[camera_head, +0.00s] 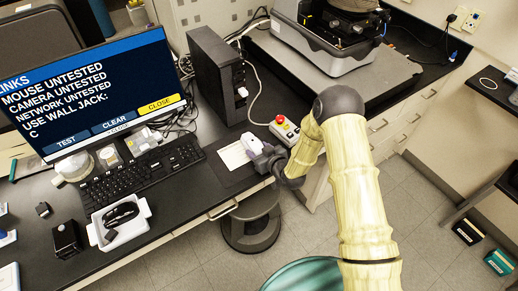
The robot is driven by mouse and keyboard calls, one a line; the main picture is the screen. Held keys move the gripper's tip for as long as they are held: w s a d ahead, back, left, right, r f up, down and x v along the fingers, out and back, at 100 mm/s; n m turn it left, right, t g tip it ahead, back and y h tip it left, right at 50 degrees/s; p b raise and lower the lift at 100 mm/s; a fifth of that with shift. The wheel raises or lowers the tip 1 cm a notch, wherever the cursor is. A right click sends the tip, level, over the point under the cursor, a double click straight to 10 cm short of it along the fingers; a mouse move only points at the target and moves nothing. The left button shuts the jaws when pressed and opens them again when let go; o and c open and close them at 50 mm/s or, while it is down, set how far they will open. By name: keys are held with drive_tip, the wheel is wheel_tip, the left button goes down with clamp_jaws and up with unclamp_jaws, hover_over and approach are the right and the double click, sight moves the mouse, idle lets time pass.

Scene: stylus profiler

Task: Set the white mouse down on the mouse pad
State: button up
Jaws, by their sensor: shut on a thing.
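My gripper (255,147) is over the desk, in front of the black computer tower, at the end of my arm reaching in from the right. It is shut on a small pale thing at its tip, which I take for the white mouse (250,141); the gripper hides much of it. A dark mouse pad (221,172) lies on the desk right of the keyboard, below and left of the gripper. A flat white rectangle (233,156) lies on the pad. I cannot tell whether the mouse touches the pad.
A black keyboard (140,174) lies left of the pad, below the monitor (100,90). The black tower (214,75) stands behind. A box with a red button (284,130) is close right of the gripper. A white tray (119,219) sits at the front left.

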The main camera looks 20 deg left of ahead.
drive_tip(key=shift+s+a+r, duration=0.1)
drive_tip(key=shift+s+a, duration=0.05)
drive_tip(key=shift+s, duration=0.15)
drive_tip(key=shift+w+f, duration=0.15)
drive_tip(key=shift+f, duration=0.05)
drive_tip(key=o, duration=0.8)
drive_tip(key=shift+d, duration=0.2)
drive_tip(key=shift+o, duration=1)
drive_tip(key=shift+r, duration=0.1)
drive_tip(key=shift+r, duration=0.1)
drive_tip(key=shift+s+d, duration=0.1)
drive_tip(key=shift+s, duration=0.1)
drive_tip(key=b+v, duration=0.4)
drive_tip(key=v, duration=0.7)
drive_tip(key=shift+s+d, duration=0.2)
drive_tip(key=shift+r, duration=0.1)
